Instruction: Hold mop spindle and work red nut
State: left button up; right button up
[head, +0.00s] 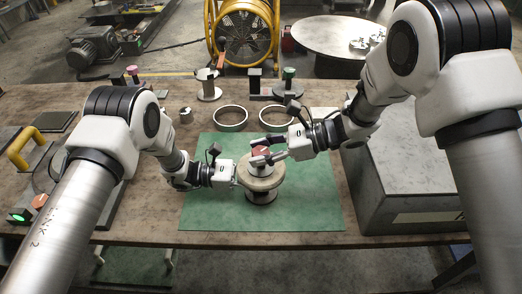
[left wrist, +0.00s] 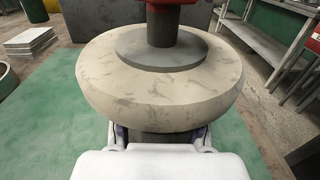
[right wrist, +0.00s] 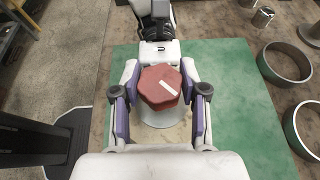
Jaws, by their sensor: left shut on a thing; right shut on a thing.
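The mop is a thick, cream, stained disc (head: 262,180) on a grey metal spindle base (head: 262,197), upright on the green mat (head: 315,205). The red hexagonal nut (right wrist: 160,88) with a white mark sits on top at the centre; in the head view the nut (head: 262,150) is partly covered. My left gripper (head: 238,177) comes in from the left and is shut on the spindle below the disc (left wrist: 160,90), which hides its fingertips. My right gripper (right wrist: 162,105) is above the disc, shut on the red nut, one finger on each side.
Two pale rings (head: 231,118) (head: 282,119) lie behind the mat. Posts and spools, one with a green knob (head: 289,73), stand further back. A large grey box (head: 405,185) stands on the right. The front of the mat is clear.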

jog(key=shift+m+t+h, duration=0.3)
jog(key=shift+m+t, duration=1.3)
jog(key=shift+t, duration=0.1)
jog(key=o, duration=1.2)
jog(key=shift+c, duration=0.2)
jog(key=v, duration=1.2)
jog(key=shift+s, duration=0.15)
